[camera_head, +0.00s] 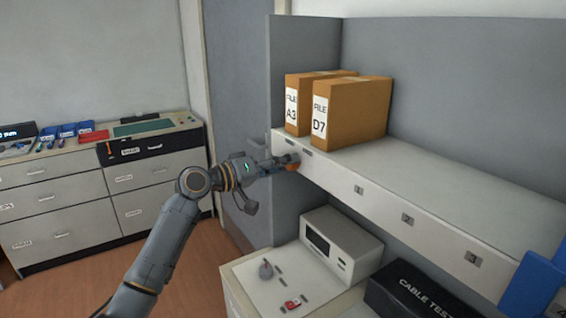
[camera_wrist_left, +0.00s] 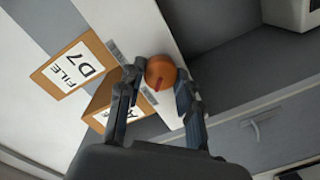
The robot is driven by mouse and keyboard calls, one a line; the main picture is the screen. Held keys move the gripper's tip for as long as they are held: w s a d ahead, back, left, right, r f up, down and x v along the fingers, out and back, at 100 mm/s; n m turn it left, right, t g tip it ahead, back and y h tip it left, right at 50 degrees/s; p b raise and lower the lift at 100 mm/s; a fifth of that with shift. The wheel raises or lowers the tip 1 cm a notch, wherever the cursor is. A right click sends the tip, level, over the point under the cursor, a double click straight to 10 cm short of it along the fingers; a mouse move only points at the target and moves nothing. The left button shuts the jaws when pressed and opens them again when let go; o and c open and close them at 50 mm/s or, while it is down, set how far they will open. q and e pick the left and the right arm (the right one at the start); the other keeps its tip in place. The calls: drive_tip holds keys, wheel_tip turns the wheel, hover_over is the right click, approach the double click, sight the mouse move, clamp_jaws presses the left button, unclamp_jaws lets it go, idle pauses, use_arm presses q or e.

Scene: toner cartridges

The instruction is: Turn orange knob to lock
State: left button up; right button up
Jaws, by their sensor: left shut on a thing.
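The orange knob (camera_head: 292,167) is on the front edge of the white shelf (camera_head: 430,186), near its left end and below the file boxes. My left gripper (camera_head: 287,162) reaches it from the left and covers part of it. In the left wrist view the round orange knob (camera_wrist_left: 161,72) sits between the two dark fingers (camera_wrist_left: 158,88) of my left gripper, which is shut on it. A dark red mark shows on the knob's face. My right gripper is not in view.
Two orange file boxes, A3 (camera_head: 300,106) and D7 (camera_head: 350,112), stand on the shelf just above the knob. Below are a white device (camera_head: 340,245) and a black cable tester box (camera_head: 425,290). A blue object (camera_head: 530,285) stands at the right. Drawers (camera_head: 95,190) stand at the left.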

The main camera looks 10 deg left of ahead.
use_arm(q)
drive_tip(key=shift+a+r, duration=0.1)
drive_tip(key=shift+r, duration=0.3)
drive_tip(key=o, duration=0.9)
drive_tip(key=shift+o, duration=1.3)
drive_tip(key=shift+w+f, duration=0.1)
drive_tip(key=shift+f, duration=0.05)
drive_tip(key=v, duration=1.1)
drive_tip(key=shift+s+a, duration=0.15)
drive_tip(key=shift+s, duration=0.15)
drive_tip(key=shift+f, duration=0.25)
